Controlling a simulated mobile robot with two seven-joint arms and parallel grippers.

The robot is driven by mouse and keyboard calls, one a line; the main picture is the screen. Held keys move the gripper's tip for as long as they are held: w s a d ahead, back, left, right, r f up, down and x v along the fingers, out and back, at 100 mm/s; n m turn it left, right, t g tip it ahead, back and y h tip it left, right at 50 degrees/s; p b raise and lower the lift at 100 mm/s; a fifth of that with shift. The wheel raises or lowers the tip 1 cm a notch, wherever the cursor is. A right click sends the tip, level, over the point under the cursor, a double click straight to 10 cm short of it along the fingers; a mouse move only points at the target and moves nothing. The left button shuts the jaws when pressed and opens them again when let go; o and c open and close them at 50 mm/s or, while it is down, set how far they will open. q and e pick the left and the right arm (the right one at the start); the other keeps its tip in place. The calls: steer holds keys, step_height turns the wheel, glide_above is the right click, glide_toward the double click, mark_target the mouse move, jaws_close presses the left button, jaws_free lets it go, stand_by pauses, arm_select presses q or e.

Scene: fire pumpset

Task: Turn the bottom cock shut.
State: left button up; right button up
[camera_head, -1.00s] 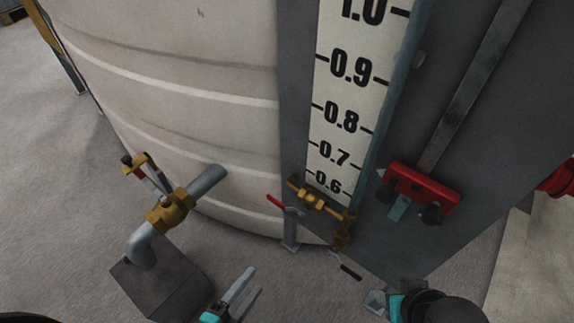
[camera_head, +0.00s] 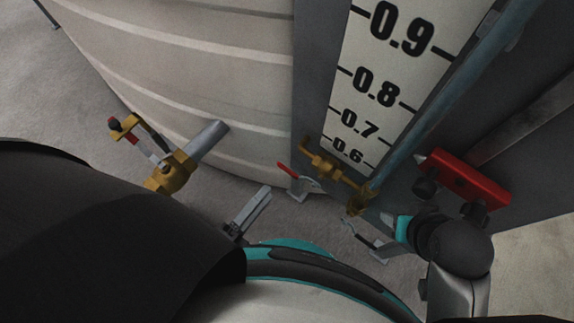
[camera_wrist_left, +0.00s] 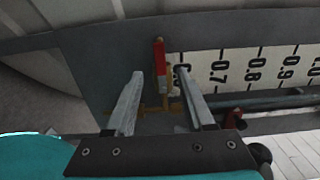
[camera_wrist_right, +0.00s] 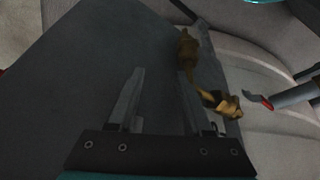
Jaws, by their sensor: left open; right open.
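The bottom cock (camera_head: 325,165) is a brass fitting at the foot of the gauge strip. A red-tipped lever (camera_head: 286,170) shows at its left end, beside a grey piece. My left gripper (camera_head: 255,207) is open and empty, below and left of the lever. In the left wrist view, the red and white lever (camera_wrist_left: 160,62) appears between the open fingers, beyond their tips; brass parts behind it are partly hidden. My right gripper (camera_head: 365,240) is open and empty, below the brass fitting's lower end. The right wrist view shows brass parts (camera_wrist_right: 222,103) right of its fingers.
A pale ribbed tank (camera_head: 180,70) stands behind, at left. A brass valve (camera_head: 170,172) with a red handle sits on a pipe at left. A red clamp-like part (camera_head: 465,180) is on the dark panel at right. My left arm covers the lower left.

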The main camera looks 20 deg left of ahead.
mark_target(286, 171)
arm_select(q)
steer(key=b+x, duration=0.1)
steer(key=x, duration=0.6)
steer(key=shift+x, duration=0.95)
arm_select(e)
steer(key=shift+w+a+r+t+y, duration=0.15)
steer(key=shift+w+a+r+t, duration=0.15)
steer(key=shift+r, duration=0.15)
steer(key=shift+w+a+r+t+y, duration=0.15)
steer(key=shift+w+a+r+t, duration=0.15)
steer(key=shift+r, duration=0.1)
arm_select(q)
jaws_close()
